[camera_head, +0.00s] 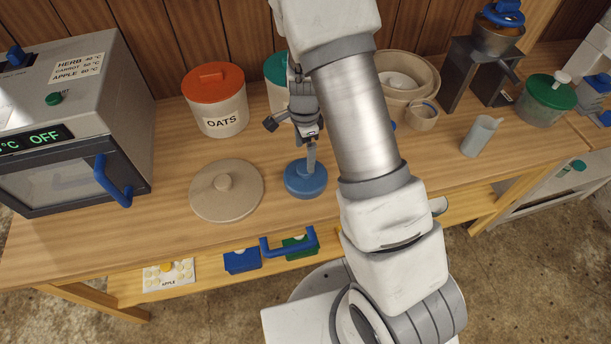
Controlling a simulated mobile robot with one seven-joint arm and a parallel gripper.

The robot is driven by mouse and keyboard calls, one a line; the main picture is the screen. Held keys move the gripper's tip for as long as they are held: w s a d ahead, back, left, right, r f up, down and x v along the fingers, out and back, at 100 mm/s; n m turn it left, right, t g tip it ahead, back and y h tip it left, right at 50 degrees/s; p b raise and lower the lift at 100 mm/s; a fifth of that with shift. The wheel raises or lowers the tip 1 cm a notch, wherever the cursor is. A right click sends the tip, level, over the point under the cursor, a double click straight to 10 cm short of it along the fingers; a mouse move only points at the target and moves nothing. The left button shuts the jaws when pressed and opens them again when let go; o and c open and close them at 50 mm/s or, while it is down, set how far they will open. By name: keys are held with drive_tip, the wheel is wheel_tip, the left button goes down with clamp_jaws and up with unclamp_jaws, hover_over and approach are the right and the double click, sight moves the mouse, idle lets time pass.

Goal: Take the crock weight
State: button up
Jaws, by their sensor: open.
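A round blue disc (306,181) with a raised middle lies on the wooden counter, below my gripper. A beige stoneware crock (432,80) stands uncovered at the back, partly behind my arm; a pale round piece (399,82) shows inside it. A flat beige lid-like disc with a knob (226,198) lies left of the blue disc. I cannot tell for sure which of these pieces is the crock weight. My gripper (310,152) is open and points down over the blue disc. One finger overlaps its middle in the picture; contact cannot be told.
An orange-lidded OATS canister (221,110) and a partly hidden teal-lidded one (276,68) stand behind. A grey dehydrator (75,120) is at the left. A small beige cup (421,117), grey beaker (481,136) and green-lidded pot (546,98) stand right. The front edge is mostly clear.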

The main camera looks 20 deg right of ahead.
sight(306, 175)
drive_tip(key=shift+s+d+f, duration=0.1)
drive_tip(key=shift+f, duration=2.85)
clamp_jaws()
drive_tip(key=shift+r, duration=0.1)
